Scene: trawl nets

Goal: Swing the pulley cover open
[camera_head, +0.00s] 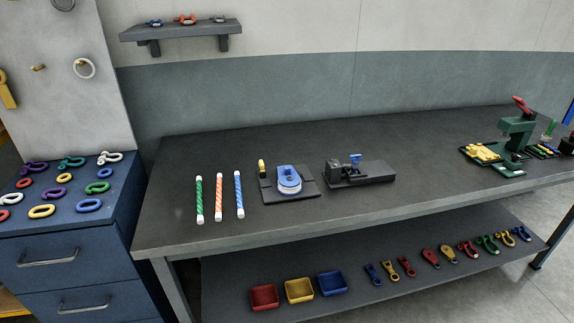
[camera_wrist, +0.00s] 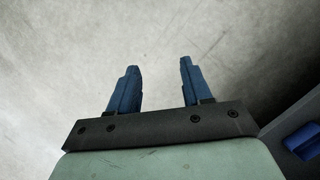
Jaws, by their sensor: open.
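A small pulley device with a blue top piece and a white round rim (camera_head: 289,180) sits on a dark base plate (camera_head: 305,194) near the middle of the workbench. I take the blue top piece (camera_head: 285,172) to be the pulley cover; it lies flat over the white rim. My gripper (camera_wrist: 158,75) shows only in the wrist view. Its two blue fingers are apart with nothing between them, over bare grey floor. The pulley device does not show in the wrist view.
A green press (camera_head: 516,135) is at the far right. A blue drawer cabinet (camera_head: 60,245) is left. The bench middle right is clear.

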